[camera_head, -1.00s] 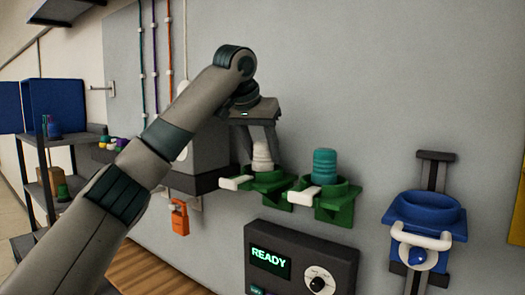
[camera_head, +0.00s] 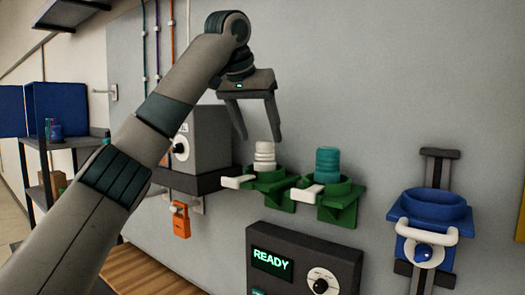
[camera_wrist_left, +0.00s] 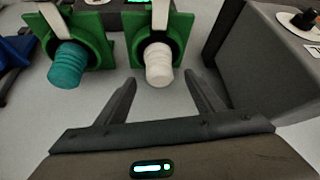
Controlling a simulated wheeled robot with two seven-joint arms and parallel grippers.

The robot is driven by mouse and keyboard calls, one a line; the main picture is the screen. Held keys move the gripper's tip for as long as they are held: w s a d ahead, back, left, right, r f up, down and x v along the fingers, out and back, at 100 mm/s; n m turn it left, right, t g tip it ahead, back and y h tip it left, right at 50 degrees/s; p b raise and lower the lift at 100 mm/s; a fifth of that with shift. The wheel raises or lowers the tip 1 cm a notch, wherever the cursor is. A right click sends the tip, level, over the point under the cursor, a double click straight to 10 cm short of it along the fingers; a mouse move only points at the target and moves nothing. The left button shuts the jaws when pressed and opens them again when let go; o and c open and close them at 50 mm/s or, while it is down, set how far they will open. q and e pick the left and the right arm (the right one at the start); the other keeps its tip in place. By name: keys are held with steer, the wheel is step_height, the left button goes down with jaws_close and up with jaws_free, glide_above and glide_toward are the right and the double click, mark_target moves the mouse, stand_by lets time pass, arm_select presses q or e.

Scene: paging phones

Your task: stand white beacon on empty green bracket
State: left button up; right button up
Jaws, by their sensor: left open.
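The white beacon (camera_head: 264,156) stands upright in the left green bracket (camera_head: 270,190); in the left wrist view the beacon (camera_wrist_left: 159,64) sits within the bracket's ring (camera_wrist_left: 178,30). A teal beacon (camera_head: 327,165) stands in the right green bracket (camera_head: 342,205); both also show in the left wrist view, the teal beacon (camera_wrist_left: 69,65) to the left. My left gripper (camera_head: 259,139) is open and empty, raised just above and in front of the white beacon; its fingers (camera_wrist_left: 160,85) are apart from it in the left wrist view. My right gripper is not in view.
A blue bracket (camera_head: 432,215) with a white handle is mounted at the right. A READY panel (camera_head: 300,262) is below the green brackets. A grey box (camera_head: 205,140) on a dark shelf and an orange padlock (camera_head: 181,222) are at the left. The wall above the brackets is clear.

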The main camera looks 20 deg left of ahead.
arm_select(q)
steer(key=shift+b+v, duration=0.55)
steer(key=shift+v, duration=2.3)
